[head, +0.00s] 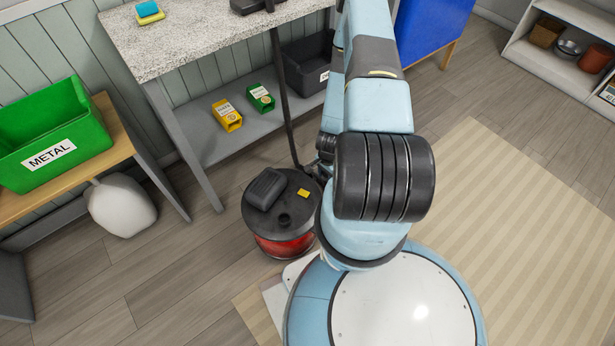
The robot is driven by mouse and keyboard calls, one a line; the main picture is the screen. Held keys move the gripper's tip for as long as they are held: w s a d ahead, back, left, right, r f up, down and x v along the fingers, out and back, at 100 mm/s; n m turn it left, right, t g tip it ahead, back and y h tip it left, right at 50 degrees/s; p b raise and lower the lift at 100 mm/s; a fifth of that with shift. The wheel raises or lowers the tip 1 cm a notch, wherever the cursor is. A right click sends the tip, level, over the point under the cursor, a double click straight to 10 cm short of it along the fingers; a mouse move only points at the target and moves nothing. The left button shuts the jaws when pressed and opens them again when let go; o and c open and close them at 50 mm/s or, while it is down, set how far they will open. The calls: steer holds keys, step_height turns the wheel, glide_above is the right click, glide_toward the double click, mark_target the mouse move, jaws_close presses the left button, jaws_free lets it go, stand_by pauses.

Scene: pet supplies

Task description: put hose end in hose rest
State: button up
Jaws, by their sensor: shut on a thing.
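A round vacuum-like canister with a black top (258,218) and a red body (285,246) stands on the floor left of my arm. A dark tube, seemingly the hose (284,95), runs from the counter's edge down to the canister's back right. My gripper (316,171) shows only in part as dark shapes low behind my arm, at the tube's lower end. It seems shut on the hose end, but my arm hides most of the grip. A black object (255,5) on the counter, cut by the top edge, may be the hose rest; I cannot tell.
A speckled counter (190,40) has a lower shelf with a yellow box (227,116), a green box (260,97) and a dark bin (308,65). A green METAL bin (50,155) and a whitish sack (121,205) are left. Open floor lies right, partly under a striped rug (500,220).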

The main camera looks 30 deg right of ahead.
steer(key=shift+w+a+f, duration=0.45)
steer(key=shift+w+f, duration=1.65)
steer(key=shift+w+a+f, duration=0.4)
steer(key=shift+w+f, duration=1.65)
steer(key=shift+w, duration=0.05)
steer(key=shift+w+a+f, duration=0.45)
steer(key=shift+w+f, duration=1.65)
steer(key=o, duration=1.1)
steer(key=shift+c, duration=0.2)
steer(key=shift+r, duration=0.1)
